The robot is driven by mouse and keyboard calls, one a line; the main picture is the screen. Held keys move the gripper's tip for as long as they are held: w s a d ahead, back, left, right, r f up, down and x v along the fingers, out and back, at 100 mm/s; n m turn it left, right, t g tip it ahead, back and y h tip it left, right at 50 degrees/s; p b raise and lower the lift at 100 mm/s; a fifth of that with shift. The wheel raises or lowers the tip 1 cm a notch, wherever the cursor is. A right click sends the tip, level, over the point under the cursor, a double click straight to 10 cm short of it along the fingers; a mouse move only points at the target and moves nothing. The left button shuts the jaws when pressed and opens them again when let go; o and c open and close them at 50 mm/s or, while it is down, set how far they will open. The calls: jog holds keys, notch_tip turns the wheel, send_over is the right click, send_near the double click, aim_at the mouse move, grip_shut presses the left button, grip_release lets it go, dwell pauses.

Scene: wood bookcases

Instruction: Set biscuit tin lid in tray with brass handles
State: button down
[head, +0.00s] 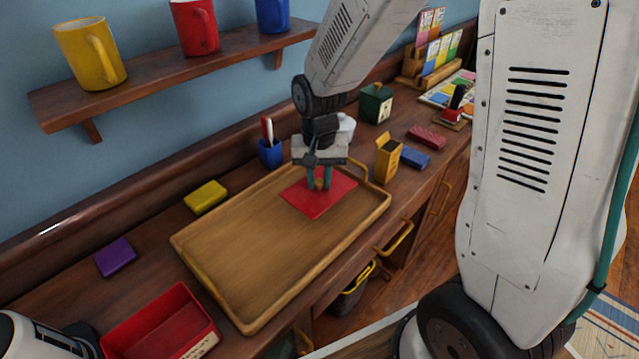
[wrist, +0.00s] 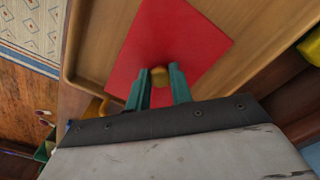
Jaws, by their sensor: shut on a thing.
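The biscuit tin lid (head: 302,199) is a flat red square with a small brass-coloured knob. It is over the far right part of the wooden tray (head: 250,255), inside the rim as seen from the head. My gripper (head: 319,182) points down with its teal fingers shut on the knob. In the wrist view the knob (wrist: 159,76) sits between the fingers, and the red lid (wrist: 175,30) spreads beyond them above the tray floor (wrist: 105,35). I cannot tell whether the lid touches the tray floor. A tray handle (head: 357,168) shows at the far end.
A red open box (head: 160,325), purple block (head: 115,257) and yellow block (head: 205,197) lie left of the tray. A blue cup (head: 270,152) stands behind it. A yellow carton (head: 388,158) and blue block (head: 415,158) stand right. The tray's near half is clear.

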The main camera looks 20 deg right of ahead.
aim_at(320, 185)
jog(key=shift+w+d, duration=0.3)
jog(key=shift+w, duration=0.15)
jog(key=shift+w+d+f, duration=0.15)
jog(key=shift+w+f, duration=0.05)
jog(key=shift+f, duration=0.75)
jog(key=shift+w+d+f, duration=0.1)
jog(key=shift+w+f, duration=0.1)
jog(key=shift+f, duration=0.7)
jog(key=shift+f, duration=0.15)
jog(key=c, duration=1.2)
grip_release()
jog(key=shift+c, duration=0.2)
notch_tip(320, 185, up, 12)
jog(key=s+d+r+n, duration=0.1)
jog(key=s+r, duration=0.2)
jog(key=s, duration=0.5)
jog(key=s+r+n, duration=0.2)
jog(key=s+r, duration=0.2)
jog(key=s, duration=0.4)
jog(key=s+d+r+n+t, duration=0.1)
jog(key=s+r, duration=0.2)
jog(key=s, duration=0.5)
jog(key=shift+s+d+r, duration=0.15)
jog(key=shift+d+r, duration=0.05)
jog(key=shift+d, duration=0.1)
